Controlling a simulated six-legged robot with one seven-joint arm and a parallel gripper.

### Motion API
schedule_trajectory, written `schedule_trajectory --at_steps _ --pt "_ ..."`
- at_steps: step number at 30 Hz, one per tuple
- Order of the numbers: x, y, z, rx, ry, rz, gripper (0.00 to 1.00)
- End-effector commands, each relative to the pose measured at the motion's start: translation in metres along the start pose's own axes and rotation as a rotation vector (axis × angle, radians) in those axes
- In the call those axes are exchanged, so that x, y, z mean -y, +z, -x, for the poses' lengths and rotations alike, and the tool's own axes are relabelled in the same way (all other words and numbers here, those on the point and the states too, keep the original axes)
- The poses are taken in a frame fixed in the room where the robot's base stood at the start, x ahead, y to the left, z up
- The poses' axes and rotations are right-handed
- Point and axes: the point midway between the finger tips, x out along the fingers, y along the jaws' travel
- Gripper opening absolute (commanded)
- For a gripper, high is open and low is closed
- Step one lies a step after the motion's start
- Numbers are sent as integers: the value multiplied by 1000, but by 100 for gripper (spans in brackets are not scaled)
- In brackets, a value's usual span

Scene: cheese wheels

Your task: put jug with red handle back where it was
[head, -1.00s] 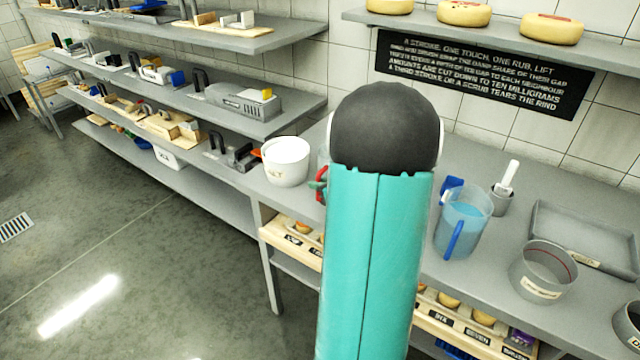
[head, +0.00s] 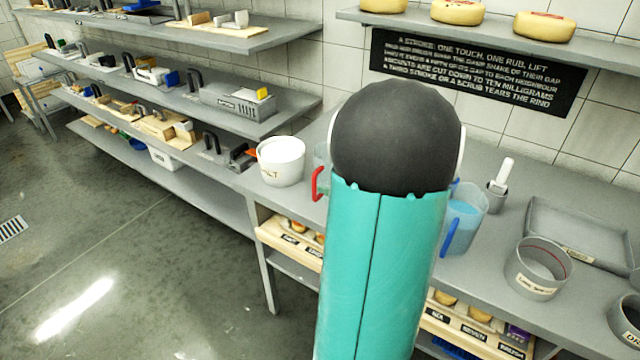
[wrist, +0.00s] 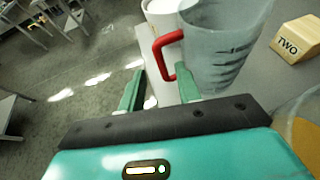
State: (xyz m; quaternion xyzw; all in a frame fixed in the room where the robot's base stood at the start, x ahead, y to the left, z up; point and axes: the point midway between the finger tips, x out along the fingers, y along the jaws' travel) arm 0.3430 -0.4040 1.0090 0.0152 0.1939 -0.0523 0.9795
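The jug with the red handle (wrist: 222,45) is a clear grey measuring jug, standing upright at the top of the wrist view. Its red handle (wrist: 166,55) points left, toward my gripper. In the head view the red handle (head: 317,184) shows left of my arm, which hides most of the jug. My gripper (wrist: 160,84) is open, its green fingers apart and nothing held between them. The handle lies just beyond the fingertips, around the gap between them; whether the right finger touches the jug I cannot tell.
A white tub (head: 281,161) stands left of the jug. A jug with blue handle and blue liquid (head: 464,218) stands right of my arm. A wooden block marked TWO (wrist: 298,40) is right of the red-handled jug. A grey pot (head: 540,266) and tray (head: 578,232) lie farther right.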

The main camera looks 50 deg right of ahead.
Motion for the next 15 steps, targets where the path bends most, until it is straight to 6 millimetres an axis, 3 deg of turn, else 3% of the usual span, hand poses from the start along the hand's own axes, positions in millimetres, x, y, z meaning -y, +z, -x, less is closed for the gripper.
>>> schedule_trajectory --at_steps 6,15 --pt "0 0 41 1 -2 1 34" --pt "0 0 54 0 1 -2 34"
